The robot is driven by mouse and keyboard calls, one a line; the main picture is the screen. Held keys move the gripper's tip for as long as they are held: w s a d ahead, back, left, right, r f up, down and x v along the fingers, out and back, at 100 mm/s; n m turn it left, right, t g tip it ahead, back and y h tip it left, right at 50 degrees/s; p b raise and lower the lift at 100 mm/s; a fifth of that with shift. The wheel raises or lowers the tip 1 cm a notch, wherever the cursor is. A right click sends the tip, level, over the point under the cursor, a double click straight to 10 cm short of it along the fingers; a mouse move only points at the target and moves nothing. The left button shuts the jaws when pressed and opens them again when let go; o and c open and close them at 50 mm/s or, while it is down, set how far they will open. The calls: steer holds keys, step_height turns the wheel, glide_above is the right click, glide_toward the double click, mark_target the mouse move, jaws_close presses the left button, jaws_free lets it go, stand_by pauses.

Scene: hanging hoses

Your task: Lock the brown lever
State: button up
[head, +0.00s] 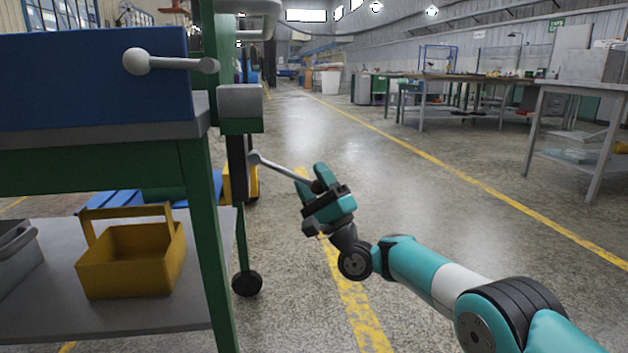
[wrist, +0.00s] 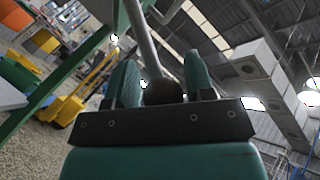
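The brown lever (head: 283,169) is a thin grey rod with a dark brown ball knob. It runs from a pale round pivot beside the green bench, slanting down to the right. My gripper (head: 312,183) is at its knob end, with the fingers on either side of the knob. In the wrist view the brown knob (wrist: 163,93) sits deep between the two teal fingers of the gripper (wrist: 161,72) and fills the gap, so the gripper looks shut on it. The rod leaves upward between the fingers.
A second lever with a pale ball knob (head: 136,61) sticks out left, in front of a blue box (head: 90,85). The green bench leg (head: 208,240) and a yellow tote (head: 130,258) stand left. The floor to the right is open, with tables (head: 585,85) farther off.

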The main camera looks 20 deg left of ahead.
steer(key=shift+o, duration=0.6)
steer(key=shift+d, duration=0.1)
steer(key=p+v, duration=1)
steer(key=v, duration=0.7)
steer(key=shift+f, duration=0.2)
steer(key=shift+d, duration=0.1)
